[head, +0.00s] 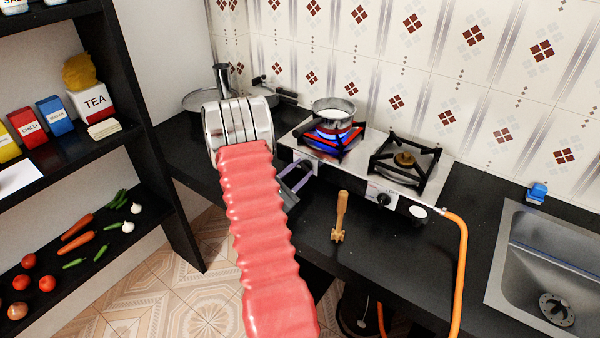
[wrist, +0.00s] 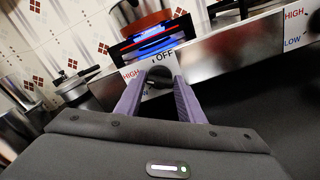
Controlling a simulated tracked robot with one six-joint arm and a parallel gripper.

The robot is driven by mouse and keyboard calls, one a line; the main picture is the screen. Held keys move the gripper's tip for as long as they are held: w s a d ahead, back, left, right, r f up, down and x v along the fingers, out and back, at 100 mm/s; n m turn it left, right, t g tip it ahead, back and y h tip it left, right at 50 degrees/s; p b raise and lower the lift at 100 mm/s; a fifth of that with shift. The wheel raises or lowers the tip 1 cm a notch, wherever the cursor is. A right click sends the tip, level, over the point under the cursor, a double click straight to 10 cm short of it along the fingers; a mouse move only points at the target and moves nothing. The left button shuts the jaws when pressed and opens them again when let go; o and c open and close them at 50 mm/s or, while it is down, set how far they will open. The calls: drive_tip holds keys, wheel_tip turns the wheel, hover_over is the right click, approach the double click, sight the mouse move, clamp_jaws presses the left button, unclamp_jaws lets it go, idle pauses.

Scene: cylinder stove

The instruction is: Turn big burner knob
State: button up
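The stove (head: 355,172) has two burners on the counter. The left burner (head: 333,145) burns with a blue flame under a metal pot (head: 334,110); the right burner (head: 404,160) shows no flame. My gripper (head: 300,176), with purple fingers, is at the stove's left front. In the wrist view my gripper (wrist: 159,84) has its fingers apart, one on each side of the dark left knob (wrist: 159,76). Contact with the knob is not clear. "OFF" shows above this knob. The right knob (head: 381,199) is away from my gripper. Which knob is the big burner's is not marked.
A wooden tool (head: 340,216) lies on the black counter (head: 400,240) before the stove. An orange hose (head: 463,265) runs from the stove's right end. A sink (head: 550,270) is at right, shelves (head: 165,165) at left. Pans (head: 208,99) stand behind my arm.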

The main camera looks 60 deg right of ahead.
drive_tip(key=o, duration=0.4)
drive_tip(key=a, duration=0.4)
drive_tip(key=w+a, duration=0.1)
drive_tip(key=a, duration=0.4)
drive_tip(key=w+a, duration=0.1)
drive_tip(key=a, duration=0.3)
drive_tip(key=shift+w+a, duration=0.1)
drive_tip(key=shift+a, duration=0.25)
drive_tip(key=s+a+r+m+g+y, duration=0.35)
drive_tip(key=a+r+m+y, duration=0.3)
drive_tip(key=a+r, duration=0.5)
drive_tip(key=a+r+m+t+y, duration=0.1)
drive_tip(key=a+r+t+y, duration=0.2)
drive_tip(key=a, duration=0.8)
drive_tip(key=a+r+m+t+y, duration=0.1)
drive_tip(key=a+r+t+y, duration=0.2)
drive_tip(key=a, duration=0.8)
drive_tip(key=w+a+r+m+t+y, duration=0.1)
drive_tip(key=a+r+t+y, duration=0.2)
drive_tip(key=a, duration=0.8)
drive_tip(key=shift+a+m+t+y, duration=0.2)
drive_tip(key=shift+t+y, duration=0.4)
drive_tip(key=shift+t, duration=0.15)
drive_tip(key=shift+a+m+t+y, duration=0.15)
drive_tip(key=shift+a+t+y, duration=0.05)
drive_tip(key=shift+t+y, duration=0.45)
